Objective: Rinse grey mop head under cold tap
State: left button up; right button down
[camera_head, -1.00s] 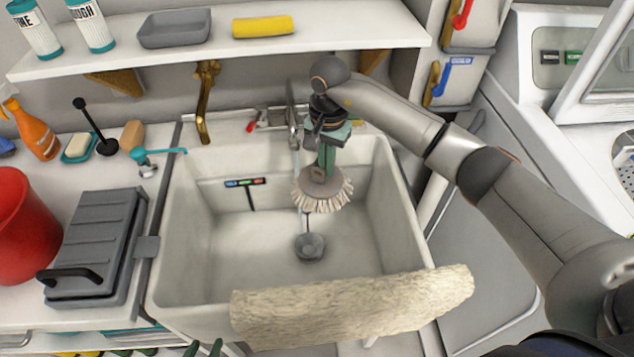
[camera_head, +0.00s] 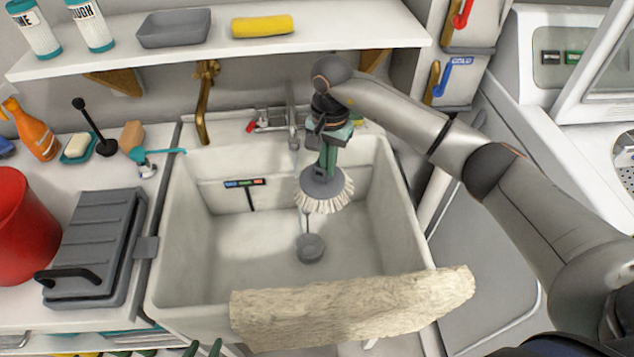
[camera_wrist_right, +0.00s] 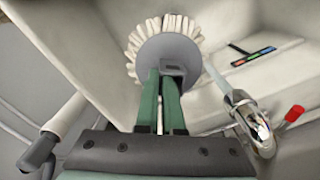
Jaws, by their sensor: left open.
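The mop head (camera_head: 324,190) has a grey disc and a pale fringe. It hangs above the basin of the white sink (camera_head: 180,240), clear of its bottom. My right gripper (camera_head: 327,152) is shut on it from above; the green fingers meet the grey disc in the right wrist view (camera_wrist_right: 165,78). The metal tap (camera_head: 293,125) is at the back wall, just left of the mop head. In the wrist view a pale streak runs from the spout (camera_wrist_right: 240,100); I cannot tell if it is water. The green tips of my left gripper (camera_head: 203,349) show at the bottom edge, apart and empty.
A rolled cream towel (camera_head: 350,308) lies over the sink's front rim. A grey round drain piece (camera_head: 311,248) sits in the basin. Left stand a grey lidded box (camera_head: 95,245) and a red bucket (camera_head: 22,230). A shelf (camera_head: 340,32) overhangs the back. The basin's left side is clear.

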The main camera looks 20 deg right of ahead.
aim_at(326, 205)
jog(key=shift+s+a+r+p, duration=0.1)
jog(key=shift+s+a+p, duration=0.1)
jog(key=shift+s+p, duration=0.25)
jog(key=shift+s+a+p, duration=0.2)
jog(key=shift+s, duration=0.4)
jog(key=shift+s+a+p, duration=0.25)
jog(key=shift+s+a, duration=0.05)
jog(key=shift+s, duration=0.35)
jog(key=shift+s+a+p, duration=0.25)
jog(key=shift+s, duration=0.35)
jog(key=shift+s+a+p, duration=0.2)
jog(key=shift+s+a, duration=0.1)
jog(key=shift+s, duration=0.4)
jog(key=shift+s+a+p, duration=0.2)
jog(key=shift+s+a, duration=0.05)
jog(key=shift+s, duration=0.45)
jog(key=s+a+r+p, duration=0.2)
jog(key=s+r+p, duration=0.1)
jog(key=s, duration=0.1)
jog(key=shift+s+r, duration=0.35)
jog(key=shift+r, duration=0.05)
